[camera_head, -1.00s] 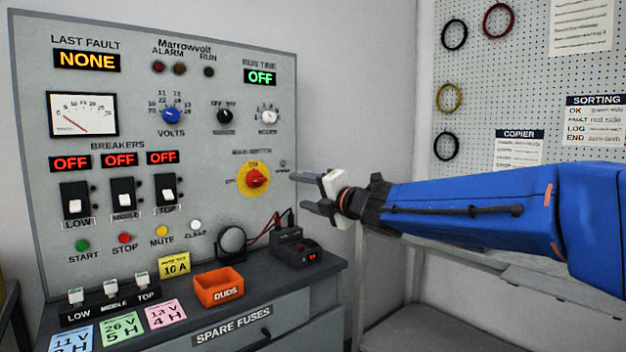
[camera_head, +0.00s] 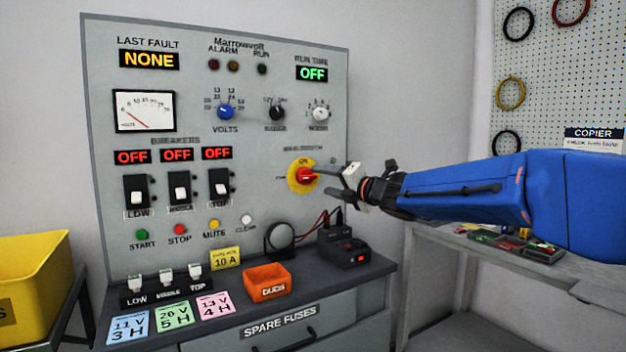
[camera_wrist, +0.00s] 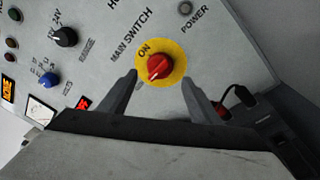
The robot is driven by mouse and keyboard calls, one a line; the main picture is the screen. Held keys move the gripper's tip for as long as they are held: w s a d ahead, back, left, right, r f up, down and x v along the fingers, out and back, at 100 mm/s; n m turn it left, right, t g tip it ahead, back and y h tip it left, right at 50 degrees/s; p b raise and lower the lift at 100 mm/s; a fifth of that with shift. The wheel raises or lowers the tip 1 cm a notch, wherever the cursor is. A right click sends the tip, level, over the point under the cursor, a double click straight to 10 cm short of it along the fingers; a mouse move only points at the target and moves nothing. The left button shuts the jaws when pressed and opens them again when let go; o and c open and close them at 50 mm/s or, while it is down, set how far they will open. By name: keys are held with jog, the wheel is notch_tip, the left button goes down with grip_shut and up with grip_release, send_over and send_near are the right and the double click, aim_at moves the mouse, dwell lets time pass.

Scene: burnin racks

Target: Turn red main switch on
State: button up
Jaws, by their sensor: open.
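The main switch is a red rotary knob (camera_head: 307,175) on a yellow round plate (camera_head: 293,183), on the right side of the grey panel (camera_head: 330,110). In the wrist view the red knob (camera_wrist: 159,67) sits between my two fingers, a little beyond their tips, with the "ON" mark beside it. My gripper (camera_head: 338,181) is open and empty, just right of the knob in the head view. In the wrist view my gripper (camera_wrist: 166,85) has a finger on each side of the yellow plate (camera_wrist: 175,52). Contact with the knob cannot be told.
Below the panel is a dark ledge (camera_head: 225,325) with an orange DUDS bin (camera_head: 268,283), a black device with a red light (camera_head: 345,252) and cables. A yellow bin (camera_head: 40,275) stands at left. A side bench (camera_head: 470,245) holds small parts.

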aim_at(311, 177)
jog(key=x, duration=0.6)
jog(key=shift+w+a, duration=0.1)
jog(key=shift+a, duration=0.1)
jog(key=shift+c, duration=0.3)
jog(key=c, duration=1)
